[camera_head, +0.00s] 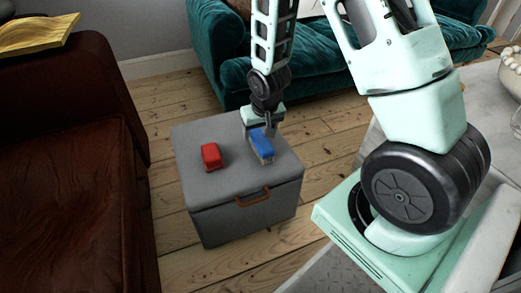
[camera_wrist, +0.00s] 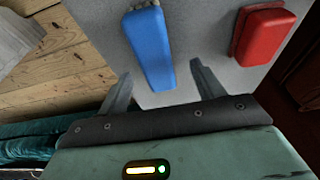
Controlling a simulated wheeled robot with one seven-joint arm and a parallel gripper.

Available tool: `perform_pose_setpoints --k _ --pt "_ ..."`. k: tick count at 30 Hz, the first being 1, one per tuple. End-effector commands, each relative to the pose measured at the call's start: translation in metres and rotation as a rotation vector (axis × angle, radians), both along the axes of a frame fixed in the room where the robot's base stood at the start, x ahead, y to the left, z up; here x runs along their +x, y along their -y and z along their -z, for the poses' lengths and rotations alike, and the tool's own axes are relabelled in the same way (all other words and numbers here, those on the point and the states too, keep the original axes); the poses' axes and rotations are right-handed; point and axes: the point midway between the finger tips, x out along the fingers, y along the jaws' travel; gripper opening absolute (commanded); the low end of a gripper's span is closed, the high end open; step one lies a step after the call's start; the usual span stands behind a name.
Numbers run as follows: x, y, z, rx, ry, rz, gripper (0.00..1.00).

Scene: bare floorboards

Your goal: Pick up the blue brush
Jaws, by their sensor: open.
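The blue brush (camera_head: 262,144) lies on top of a grey storage box (camera_head: 238,194), toward its right side. It has a blue back and a paler strip along its lower edge. In the wrist view the blue brush (camera_wrist: 150,47) points with its near end toward the gap between my fingers. My gripper (camera_head: 257,131) is over the box at the far end of the brush. In the wrist view my gripper (camera_wrist: 160,84) has its two fingers spread apart with nothing held between them. Whether a finger touches the brush I cannot tell.
A red block-like item (camera_head: 211,157) lies left of the brush on the box; it is at upper right in the wrist view (camera_wrist: 264,35). A brown leather sofa (camera_head: 75,190) stands left, a teal sofa (camera_head: 222,50) behind, and a pale table (camera_head: 485,90) right. Floorboards show around the box.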

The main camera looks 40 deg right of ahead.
Motion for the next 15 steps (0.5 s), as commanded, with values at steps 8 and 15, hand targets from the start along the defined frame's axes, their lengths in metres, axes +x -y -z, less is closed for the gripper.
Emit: perform_pose_setpoints --k 8,15 --pt "0.004 0.002 0.017 0.0 0.001 0.0 0.67" --pt "0.008 0.009 0.05 0.0 -0.001 0.0 0.67"
